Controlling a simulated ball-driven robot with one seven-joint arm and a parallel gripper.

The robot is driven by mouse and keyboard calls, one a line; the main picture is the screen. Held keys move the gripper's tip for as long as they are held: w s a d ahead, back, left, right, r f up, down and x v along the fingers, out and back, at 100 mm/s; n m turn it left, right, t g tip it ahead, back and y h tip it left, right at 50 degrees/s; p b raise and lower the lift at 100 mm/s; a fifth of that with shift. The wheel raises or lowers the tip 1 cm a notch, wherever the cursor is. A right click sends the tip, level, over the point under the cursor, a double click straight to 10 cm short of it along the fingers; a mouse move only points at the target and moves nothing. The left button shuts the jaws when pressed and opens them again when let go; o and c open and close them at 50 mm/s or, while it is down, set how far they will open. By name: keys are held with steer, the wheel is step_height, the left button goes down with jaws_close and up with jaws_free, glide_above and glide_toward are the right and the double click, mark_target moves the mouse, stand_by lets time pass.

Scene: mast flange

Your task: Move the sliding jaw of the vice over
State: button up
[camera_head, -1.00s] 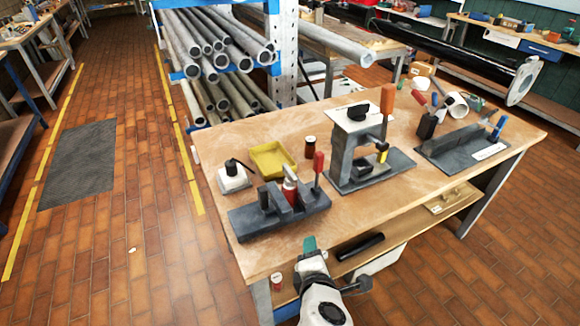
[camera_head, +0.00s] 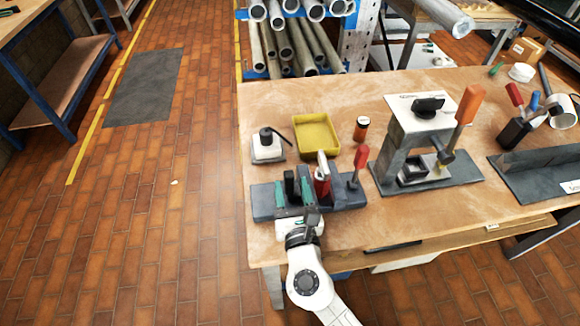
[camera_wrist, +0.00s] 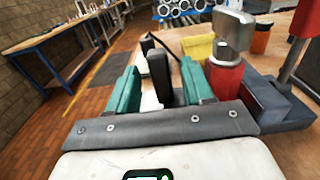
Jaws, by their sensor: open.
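The dark grey vice (camera_head: 264,204) lies at the near left of the wooden bench; part of its body shows at the right in the wrist view (camera_wrist: 284,108). A black upright piece, which looks like its sliding jaw (camera_wrist: 159,76), stands between my gripper's teal fingers. My gripper (camera_head: 293,190) is open around it, with narrow gaps on both sides in the wrist view; contact at the tips cannot be told. A red cylinder with a metal top (camera_wrist: 228,62) is just right of the right finger. A red-handled lever (camera_head: 360,160) stands at the vice's right end. My gripper hides the vice's front middle.
A yellow tray (camera_head: 316,152), a white-and-black device (camera_head: 268,150) and a small orange-brown jar (camera_head: 361,128) sit behind the vice. A grey press-like fixture (camera_head: 398,150) with an orange handle stands to the right. Open brick floor lies left of the bench.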

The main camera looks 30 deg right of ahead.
mark_target(288, 172)
steer(key=shift+p+x, duration=0.3)
steer(key=shift+x, duration=2.4)
steer(key=shift+c, duration=0.2)
jaws_close()
